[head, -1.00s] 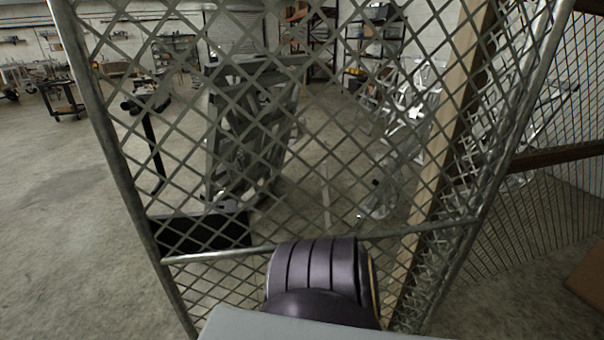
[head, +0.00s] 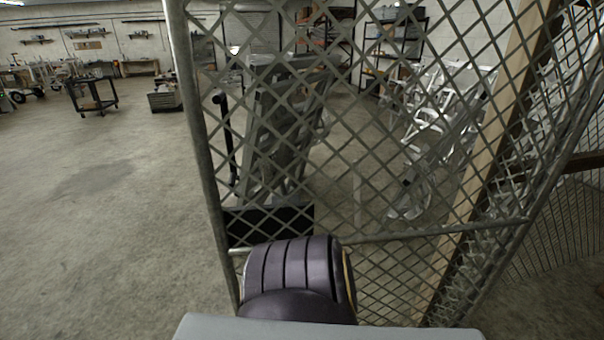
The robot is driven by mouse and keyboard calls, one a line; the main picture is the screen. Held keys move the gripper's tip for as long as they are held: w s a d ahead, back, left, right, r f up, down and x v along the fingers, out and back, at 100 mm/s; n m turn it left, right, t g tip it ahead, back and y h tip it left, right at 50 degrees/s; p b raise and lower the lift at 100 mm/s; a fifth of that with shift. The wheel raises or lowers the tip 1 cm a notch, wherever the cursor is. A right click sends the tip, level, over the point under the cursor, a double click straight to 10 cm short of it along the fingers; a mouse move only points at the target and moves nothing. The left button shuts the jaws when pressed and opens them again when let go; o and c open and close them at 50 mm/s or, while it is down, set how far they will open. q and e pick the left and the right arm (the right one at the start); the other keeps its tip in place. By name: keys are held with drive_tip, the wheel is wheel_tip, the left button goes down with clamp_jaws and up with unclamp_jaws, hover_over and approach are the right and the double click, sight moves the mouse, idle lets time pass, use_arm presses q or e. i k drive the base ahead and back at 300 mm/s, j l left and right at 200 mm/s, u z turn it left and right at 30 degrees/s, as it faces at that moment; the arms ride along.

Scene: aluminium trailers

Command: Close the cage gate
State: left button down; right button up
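The cage gate (head: 222,190) is a metal-framed panel of diamond wire mesh close in front of me, filling the middle and right of the head view. Its left upright tube runs from the top edge down to the lower middle. A horizontal tube (head: 420,236) crosses its lower part. On the right, the mesh meets another tube near a wooden post (head: 498,130). A dark ribbed part of my own arm shows at the bottom middle, in front of the mesh. Neither gripper can be seen, so their hold on the gate is hidden.
Open concrete floor (head: 100,200) lies to the left. Behind the mesh stand a grey metal frame (head: 262,130), a black box-like object (head: 268,222) and pale aluminium parts (head: 435,125). More mesh fence (head: 575,225) is at the right. A dark cart (head: 95,95) stands far left.

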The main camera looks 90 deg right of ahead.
sight(237, 230)
drive_tip(key=i+z, duration=0.25)
drive_tip(key=i, duration=0.15)
drive_tip(key=i+j+z, duration=0.25)
drive_tip(key=i+z, duration=1.05)
drive_tip(key=z, duration=0.15)
drive_tip(key=i+z, duration=0.2)
drive_tip(key=z, duration=0.2)
drive_tip(key=i+z, duration=0.15)
drive_tip(key=z, duration=0.35)
drive_tip(key=i+z, duration=0.2)
drive_tip(key=z, duration=0.25)
drive_tip(key=i+j+z, duration=0.1)
drive_tip(key=z, duration=0.4)
drive_tip(key=i+j+z, duration=0.15)
drive_tip(key=z, duration=0.35)
drive_tip(key=j+z, duration=0.25)
drive_tip(key=z, duration=0.25)
drive_tip(key=i+j+z, duration=0.15)
drive_tip(key=z, duration=0.3)
drive_tip(key=i+j+z, duration=0.1)
drive_tip(key=j+z, duration=0.65)
drive_tip(key=z, duration=0.2)
drive_tip(key=i, duration=0.05)
